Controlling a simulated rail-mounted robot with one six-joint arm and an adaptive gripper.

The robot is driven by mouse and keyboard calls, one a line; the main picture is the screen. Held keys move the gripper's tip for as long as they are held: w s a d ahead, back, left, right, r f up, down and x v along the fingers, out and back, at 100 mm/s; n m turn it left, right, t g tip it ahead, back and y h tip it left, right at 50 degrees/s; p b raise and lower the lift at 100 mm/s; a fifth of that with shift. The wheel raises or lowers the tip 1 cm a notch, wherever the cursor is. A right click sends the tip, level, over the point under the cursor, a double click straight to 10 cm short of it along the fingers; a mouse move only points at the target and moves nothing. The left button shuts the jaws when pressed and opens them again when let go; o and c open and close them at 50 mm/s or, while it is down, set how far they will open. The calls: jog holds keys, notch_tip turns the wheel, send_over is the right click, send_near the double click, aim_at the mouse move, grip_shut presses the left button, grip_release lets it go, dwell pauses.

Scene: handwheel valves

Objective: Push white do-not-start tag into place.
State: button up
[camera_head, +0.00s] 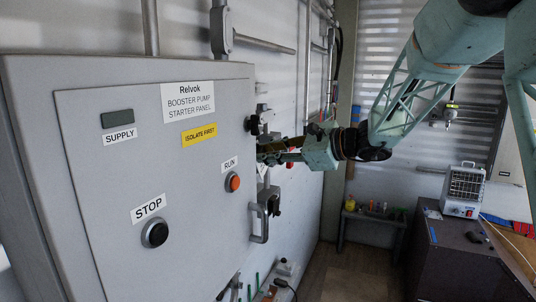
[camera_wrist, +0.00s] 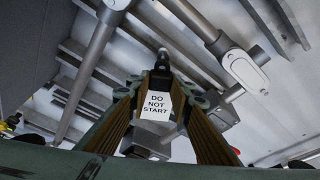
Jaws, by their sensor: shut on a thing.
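The white do-not-start tag (camera_wrist: 156,104) is between the fingertips of my gripper (camera_wrist: 160,90) in the wrist view, its black lettering facing the camera. The fingers are shut on it. In the head view my gripper (camera_head: 272,152) reaches left to the right edge of the grey starter panel (camera_head: 120,210), beside the dark latch fitting there. The tag is largely hidden in that view. In the wrist view a dark round-ended fitting (camera_wrist: 162,58) shows just beyond the tag; I cannot tell whether they touch.
The panel's handle (camera_head: 262,225) sticks out below my gripper. An orange RUN button (camera_head: 233,183) and a black STOP button (camera_head: 155,233) are on the panel front. Pipes and conduit (camera_wrist: 95,65) run along the wall. A heater (camera_head: 463,190) stands on a dark cabinet at right.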

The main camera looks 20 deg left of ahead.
jog(key=shift+w+a, duration=0.15)
jog(key=shift+a, duration=1.25)
jog(key=o, duration=0.9)
jog(key=shift+o, duration=0.2)
jog(key=shift+d, duration=0.1)
jog(key=v, duration=1.1)
jog(key=shift+d, duration=0.35)
jog(key=shift+r, duration=0.15)
